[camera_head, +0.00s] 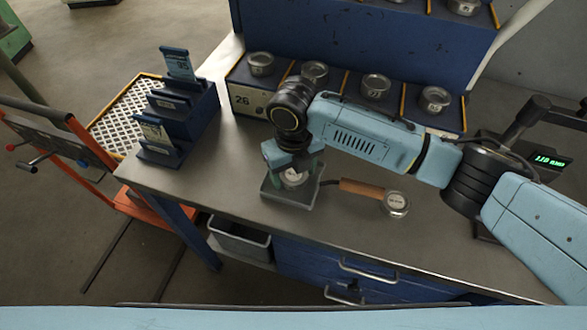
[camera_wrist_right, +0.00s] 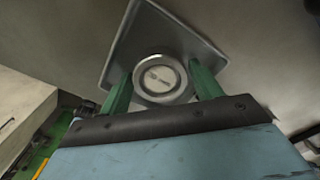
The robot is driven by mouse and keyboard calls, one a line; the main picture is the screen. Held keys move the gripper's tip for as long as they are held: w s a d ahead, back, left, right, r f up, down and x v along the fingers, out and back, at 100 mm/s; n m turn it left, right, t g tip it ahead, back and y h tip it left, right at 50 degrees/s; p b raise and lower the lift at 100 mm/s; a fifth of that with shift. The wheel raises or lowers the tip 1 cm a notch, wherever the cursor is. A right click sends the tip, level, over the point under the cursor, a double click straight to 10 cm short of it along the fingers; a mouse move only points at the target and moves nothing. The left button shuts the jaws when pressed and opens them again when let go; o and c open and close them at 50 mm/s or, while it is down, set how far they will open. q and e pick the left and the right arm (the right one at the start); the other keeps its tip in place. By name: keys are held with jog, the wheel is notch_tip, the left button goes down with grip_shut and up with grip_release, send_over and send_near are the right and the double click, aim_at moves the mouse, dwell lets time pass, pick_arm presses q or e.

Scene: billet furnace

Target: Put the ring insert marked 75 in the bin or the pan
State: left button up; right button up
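A pale metal ring insert (camera_head: 292,178) is between the fingers of my right gripper (camera_head: 294,171), over the grey square pan (camera_head: 289,199). In the right wrist view, the green fingers (camera_wrist_right: 162,85) meet both sides of the ring insert (camera_wrist_right: 160,78), with the pan (camera_wrist_right: 150,30) around and behind it. Its marking is too small to read, and I cannot tell whether it touches the pan floor. A second round insert (camera_head: 396,204) lies on the bench by the end of the pan's brown handle (camera_head: 361,188). A grey bin (camera_head: 240,239) is below the bench's front edge. My left gripper is out of view.
A blue rack (camera_head: 352,108) at the back holds several round inserts. A blue stepped card holder (camera_head: 178,121) stands at the left bench end. A display (camera_head: 550,161) is at the right. The front bench top (camera_head: 225,186) is clear left of the pan.

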aim_at(293, 173)
jog(key=shift+o, duration=1.1)
notch_tip(293, 173, up, 12)
jog(key=shift+r+p, duration=0.2)
jog(key=shift+p, duration=0.2)
